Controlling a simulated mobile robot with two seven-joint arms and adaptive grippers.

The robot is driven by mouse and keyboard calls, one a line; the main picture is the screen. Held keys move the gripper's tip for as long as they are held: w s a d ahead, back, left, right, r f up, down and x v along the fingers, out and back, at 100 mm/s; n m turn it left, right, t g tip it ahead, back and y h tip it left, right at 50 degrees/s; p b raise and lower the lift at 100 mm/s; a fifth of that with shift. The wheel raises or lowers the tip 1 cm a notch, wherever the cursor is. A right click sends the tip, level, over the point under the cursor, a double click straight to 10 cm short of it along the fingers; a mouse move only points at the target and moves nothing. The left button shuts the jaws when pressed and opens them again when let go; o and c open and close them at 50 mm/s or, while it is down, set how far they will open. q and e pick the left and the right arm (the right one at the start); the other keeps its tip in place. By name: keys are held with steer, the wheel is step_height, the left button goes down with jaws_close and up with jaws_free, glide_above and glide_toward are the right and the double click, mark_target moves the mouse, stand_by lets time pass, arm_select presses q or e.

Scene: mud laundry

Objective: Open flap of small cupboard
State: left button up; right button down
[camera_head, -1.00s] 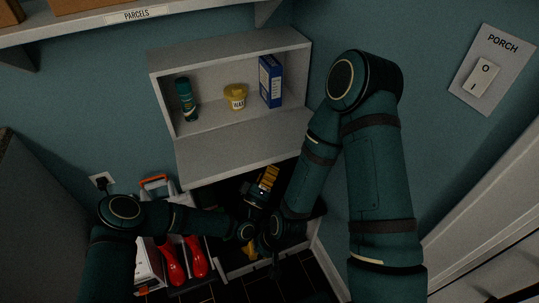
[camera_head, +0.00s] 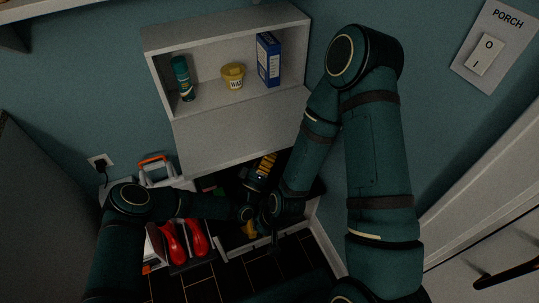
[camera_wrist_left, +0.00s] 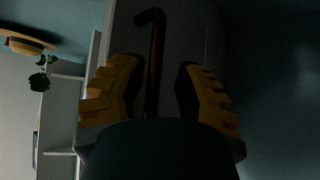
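The small cupboard (camera_head: 228,33) is a light grey wall box at the upper middle of the head view. Its front is open, and the flap (camera_head: 235,132) extends below the opening. My left gripper (camera_head: 264,166) has yellow fingers and is at the flap's lower edge, partly hidden. In the left wrist view my left gripper (camera_wrist_left: 158,85) has its fingers spread, with a dark hooked bar (camera_wrist_left: 153,60) between them and no clear contact. What the bar belongs to is unclear. My right gripper (camera_head: 250,229) is lower, dark and largely hidden by the arms; its finger state is unclear.
Red boots (camera_head: 186,244) and a grey container (camera_head: 163,176) are at lower left. A door lies at right. My right arm crosses beside the cupboard.

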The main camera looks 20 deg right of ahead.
arm_select(q)
steer(key=shift+s, duration=0.3)
steer(key=v, duration=1.2)
steer(key=shift+w, duration=0.2)
stand_by(0.3)
steer(key=a+f+m+g+y, duration=0.2)
steer(key=a+f+g+y, duration=0.2)
steer(key=a+g+y, duration=0.35)
steer(key=s+a+r+n+g+y, duration=0.2)
steer(key=s+a+g+y, duration=0.3)
steer(key=s+a, duration=0.8)
steer(key=shift+a+r+y, duration=0.15)
steer(key=shift+a+y, duration=0.75)
steer(key=shift+y, duration=0.15)
